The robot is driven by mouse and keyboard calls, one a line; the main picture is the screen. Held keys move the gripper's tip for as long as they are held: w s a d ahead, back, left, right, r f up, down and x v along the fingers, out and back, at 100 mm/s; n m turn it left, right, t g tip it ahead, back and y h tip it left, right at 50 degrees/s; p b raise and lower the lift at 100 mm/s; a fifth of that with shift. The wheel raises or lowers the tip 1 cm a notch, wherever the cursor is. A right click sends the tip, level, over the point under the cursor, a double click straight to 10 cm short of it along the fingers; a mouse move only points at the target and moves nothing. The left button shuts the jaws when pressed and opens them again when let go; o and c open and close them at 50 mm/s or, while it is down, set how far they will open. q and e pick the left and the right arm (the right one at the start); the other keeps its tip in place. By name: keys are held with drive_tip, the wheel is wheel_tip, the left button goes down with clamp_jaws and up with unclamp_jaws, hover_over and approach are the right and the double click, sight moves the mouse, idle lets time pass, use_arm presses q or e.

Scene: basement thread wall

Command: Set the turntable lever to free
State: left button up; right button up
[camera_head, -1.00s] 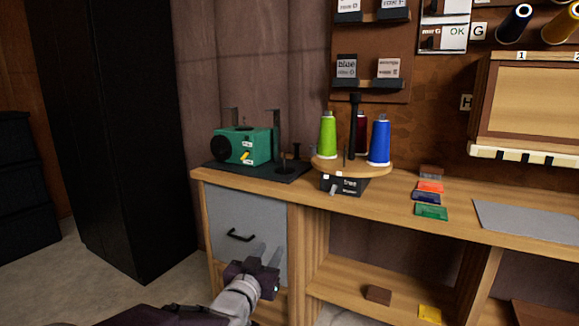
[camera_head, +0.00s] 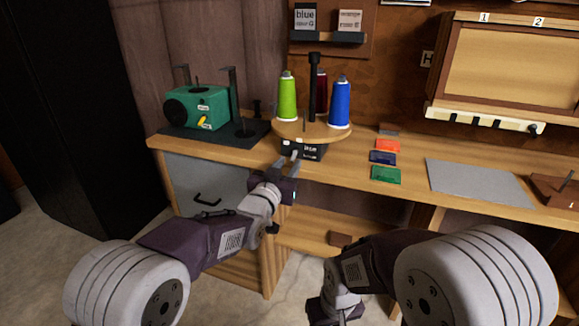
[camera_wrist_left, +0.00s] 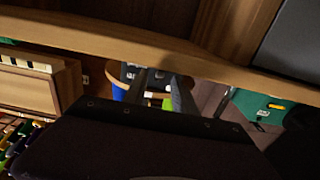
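The turntable (camera_head: 338,135) is a round wooden disc on a black base (camera_head: 312,152) at the desk's front edge. It carries green (camera_head: 287,98), dark red (camera_head: 321,88) and blue (camera_head: 339,103) thread cones around a black post. A small pale lever (camera_head: 294,155) shows at the base's front, beside a white-lettered label partly too small to read. My left gripper (camera_head: 286,168) is just below and in front of the lever, fingers apart and seemingly empty; contact cannot be told. The left wrist view shows its fingers (camera_wrist_left: 160,92) before the turntable. My right gripper (camera_head: 335,308) hangs low, its fingers unclear.
A green machine (camera_head: 197,107) stands on a dark mat left of the turntable. Coloured cards (camera_head: 386,174) and a grey mat (camera_head: 478,182) lie to the right. The desk edge and a grey drawer (camera_head: 207,182) are close to my left arm.

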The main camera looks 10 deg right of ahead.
use_arm(q)
drive_tip(key=shift+x, duration=0.8)
